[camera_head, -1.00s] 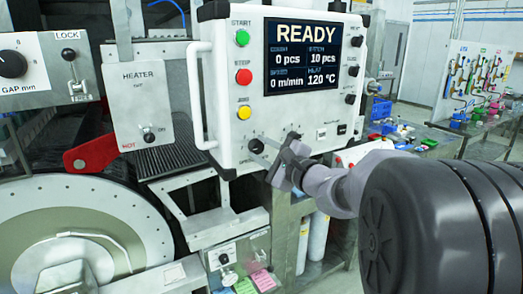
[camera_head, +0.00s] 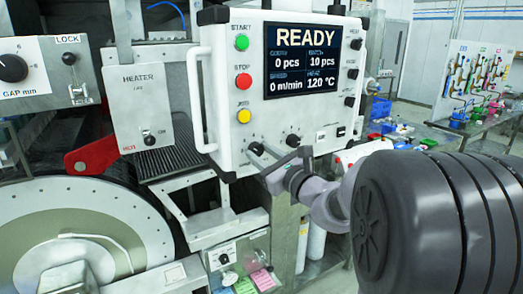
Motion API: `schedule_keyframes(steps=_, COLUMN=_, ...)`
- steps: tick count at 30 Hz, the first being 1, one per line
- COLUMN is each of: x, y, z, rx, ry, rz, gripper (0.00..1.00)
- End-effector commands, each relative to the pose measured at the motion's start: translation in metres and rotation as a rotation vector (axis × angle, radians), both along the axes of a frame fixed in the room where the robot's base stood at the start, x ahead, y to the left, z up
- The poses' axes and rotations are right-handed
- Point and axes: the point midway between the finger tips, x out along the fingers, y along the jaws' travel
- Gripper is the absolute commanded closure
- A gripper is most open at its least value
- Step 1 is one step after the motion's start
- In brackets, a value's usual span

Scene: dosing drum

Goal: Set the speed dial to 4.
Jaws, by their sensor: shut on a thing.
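The white control panel (camera_head: 222,80) faces me with its screen lit. Two black dials sit along its lower part: the left dial (camera_head: 257,147) and the right dial (camera_head: 292,140). Their labels and scale marks are too small to read, so I cannot tell the set number; I take the left one as the speed dial. My gripper (camera_head: 263,158) reaches in from the right and is shut on the left dial, its jaws partly covering it. The right dial stands free just above my gripper. The screen (camera_head: 306,60) reads READY, speed 0 m/min.
Green, red and yellow buttons (camera_head: 243,80) line the panel's left side, beside a white handle (camera_head: 197,95). Several small black knobs (camera_head: 351,74) line its right edge. A heater box (camera_head: 140,105) and a large drum (camera_head: 120,210) stand at left.

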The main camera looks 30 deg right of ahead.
Motion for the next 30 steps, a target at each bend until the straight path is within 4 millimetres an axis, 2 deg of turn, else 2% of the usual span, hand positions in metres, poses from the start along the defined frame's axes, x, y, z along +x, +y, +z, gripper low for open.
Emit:
schedule_keyframes(steps=18, x=0.0, y=0.0017, z=0.002, rx=0.568, ry=0.023, rz=0.0, gripper=1.0)
schedule_keyframes(steps=30, x=-0.0001, y=0.0021, z=0.0005, rx=0.807, ry=0.029, rz=0.0, gripper=1.0)
